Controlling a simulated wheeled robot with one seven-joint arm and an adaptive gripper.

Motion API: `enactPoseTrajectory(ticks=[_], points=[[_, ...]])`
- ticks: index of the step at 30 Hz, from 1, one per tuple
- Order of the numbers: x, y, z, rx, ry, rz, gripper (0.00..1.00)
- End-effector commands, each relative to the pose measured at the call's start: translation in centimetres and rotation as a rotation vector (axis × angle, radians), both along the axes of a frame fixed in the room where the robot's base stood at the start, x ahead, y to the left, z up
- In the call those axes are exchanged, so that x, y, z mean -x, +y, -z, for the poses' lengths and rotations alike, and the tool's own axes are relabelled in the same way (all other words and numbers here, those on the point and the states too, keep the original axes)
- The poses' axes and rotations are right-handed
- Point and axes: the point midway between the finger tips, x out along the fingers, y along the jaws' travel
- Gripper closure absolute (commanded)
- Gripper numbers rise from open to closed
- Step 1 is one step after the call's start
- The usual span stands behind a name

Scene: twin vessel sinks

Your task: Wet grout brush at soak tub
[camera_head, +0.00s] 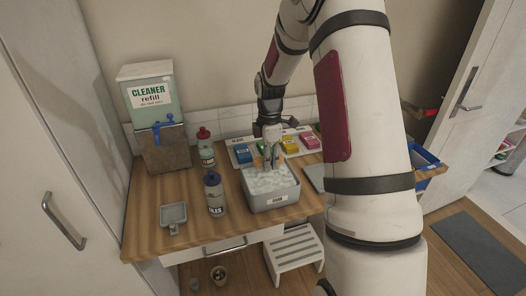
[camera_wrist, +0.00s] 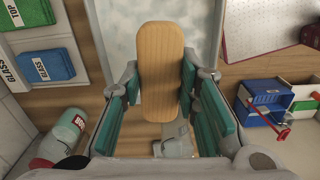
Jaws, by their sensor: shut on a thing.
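The soak tub (camera_head: 258,205) is a grey-white box with a small label on its front, holding pale, foamy-looking liquid. It stands near the front of the wooden counter. My gripper (camera_head: 271,158) reaches down over the tub's back part. In the wrist view, my gripper (camera_wrist: 161,78) is shut on the grout brush (camera_wrist: 161,60), with a finger on each long side. The brush shows as a long, rounded, tan wooden block, and its far end lies over the tub's pale liquid. Its bristles are hidden, so I cannot tell whether they touch the liquid.
A cleaner refill dispenser (camera_head: 152,115) stands at the back left. A dark-capped bottle (camera_head: 215,198) and a red-capped bottle (camera_head: 206,152) stand left of the tub. A small grey tray (camera_head: 173,215) lies front left. Coloured packs (camera_head: 289,146) lie behind the tub. A step stool (camera_head: 294,252) stands below.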

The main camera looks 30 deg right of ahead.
Motion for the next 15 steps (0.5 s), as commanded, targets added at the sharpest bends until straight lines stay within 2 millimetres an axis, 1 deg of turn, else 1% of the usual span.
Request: enactPoseTrajectory(ticks=[5,8,15], points=[[0.2,-0.5,0.2,0.000,0.000,-0.040,0.94],[0.1,-0.5,0.8,0.000,0.000,-0.041,0.94],[0.1,-0.5,3.0,0.000,0.000,-0.040,0.94]])
